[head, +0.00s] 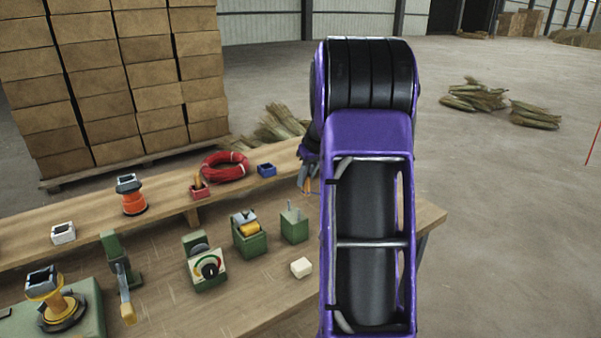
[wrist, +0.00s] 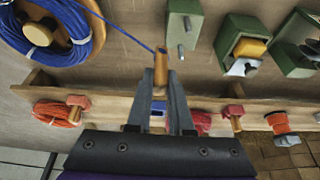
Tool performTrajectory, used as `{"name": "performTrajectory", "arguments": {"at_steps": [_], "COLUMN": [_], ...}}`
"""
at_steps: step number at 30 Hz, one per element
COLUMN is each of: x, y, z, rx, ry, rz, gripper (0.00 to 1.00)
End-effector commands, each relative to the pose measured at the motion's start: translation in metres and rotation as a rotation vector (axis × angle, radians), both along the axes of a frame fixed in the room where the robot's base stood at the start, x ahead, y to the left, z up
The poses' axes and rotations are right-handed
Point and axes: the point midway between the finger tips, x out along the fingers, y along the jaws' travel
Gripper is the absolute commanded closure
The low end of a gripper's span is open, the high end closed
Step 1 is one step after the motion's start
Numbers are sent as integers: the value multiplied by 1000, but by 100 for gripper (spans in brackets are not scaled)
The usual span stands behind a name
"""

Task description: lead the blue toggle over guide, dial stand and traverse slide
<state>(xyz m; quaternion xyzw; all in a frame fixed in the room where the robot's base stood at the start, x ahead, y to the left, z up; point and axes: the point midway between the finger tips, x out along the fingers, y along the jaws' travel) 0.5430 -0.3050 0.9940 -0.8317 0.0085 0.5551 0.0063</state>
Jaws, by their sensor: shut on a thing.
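A blue cord (wrist: 128,32) runs from the toggle to a blue coil (wrist: 85,20) in the wrist view. In the head view my arm hides most of the gripper and the coil. The dial stand (head: 208,268) is green with a round dial. To its right are a green box with a yellow block (head: 249,236) and a green block with upright pins (head: 294,226). I cannot tell which are the guide and the traverse slide.
On the ledge are a blue holder (head: 266,170), a red coil (head: 225,166), a red holder (head: 200,190) and an orange spool (head: 133,203). A lever stand (head: 117,265) and a winder (head: 55,302) stand left.

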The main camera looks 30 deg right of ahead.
Motion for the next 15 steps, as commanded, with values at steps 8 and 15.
{"name": "performTrajectory", "arguments": {"at_steps": [8, 15], "x": [-2, -2], "y": [-12, 23], "z": [5, 5], "rx": [0, -1], "ry": [1, 1], "rz": [24, 26], "gripper": [100, 100]}}
